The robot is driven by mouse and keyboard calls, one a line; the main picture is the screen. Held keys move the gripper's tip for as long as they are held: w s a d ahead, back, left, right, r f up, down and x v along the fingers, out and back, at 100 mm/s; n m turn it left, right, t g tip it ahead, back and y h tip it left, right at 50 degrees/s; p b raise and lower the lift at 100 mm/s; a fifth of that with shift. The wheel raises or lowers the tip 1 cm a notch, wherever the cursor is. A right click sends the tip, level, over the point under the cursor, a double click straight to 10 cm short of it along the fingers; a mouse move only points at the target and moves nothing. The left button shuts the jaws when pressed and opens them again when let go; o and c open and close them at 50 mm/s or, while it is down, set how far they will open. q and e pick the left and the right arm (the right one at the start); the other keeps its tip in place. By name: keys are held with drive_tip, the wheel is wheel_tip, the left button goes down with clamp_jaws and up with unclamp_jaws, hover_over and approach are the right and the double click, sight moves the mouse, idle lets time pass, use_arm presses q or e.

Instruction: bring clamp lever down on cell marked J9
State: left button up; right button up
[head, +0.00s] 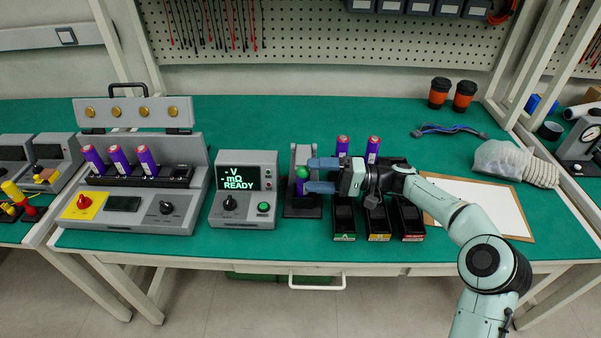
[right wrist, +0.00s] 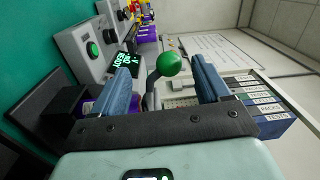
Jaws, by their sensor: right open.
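The clamp fixture (head: 303,208) stands on the green bench right of the meter. Its lever ends in a green ball knob (head: 302,172), which also shows in the right wrist view (right wrist: 168,64) on a bent dark stem. A purple cell (head: 300,188) shows partly in the fixture, just below the knob; its marking cannot be read. My right gripper (head: 312,175) comes in from the right and is open, its blue fingers on either side of the knob. In the right wrist view the fingers (right wrist: 163,82) stand apart, with a gap visible beside the knob. My left gripper is out of view.
The meter (head: 243,190) reads READY, close left of the clamp. Black trays (head: 344,219) stand right of it, with purple cells (head: 373,150) behind. A larger tester (head: 140,190) with several purple cells stands at left. The bench behind the meter is clear.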

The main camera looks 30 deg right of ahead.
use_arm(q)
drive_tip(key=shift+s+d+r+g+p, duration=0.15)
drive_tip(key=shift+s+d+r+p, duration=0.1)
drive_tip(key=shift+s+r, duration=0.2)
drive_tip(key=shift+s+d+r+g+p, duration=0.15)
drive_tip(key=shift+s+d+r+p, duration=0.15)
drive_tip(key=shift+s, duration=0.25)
use_arm(e)
drive_tip(key=v, duration=0.8)
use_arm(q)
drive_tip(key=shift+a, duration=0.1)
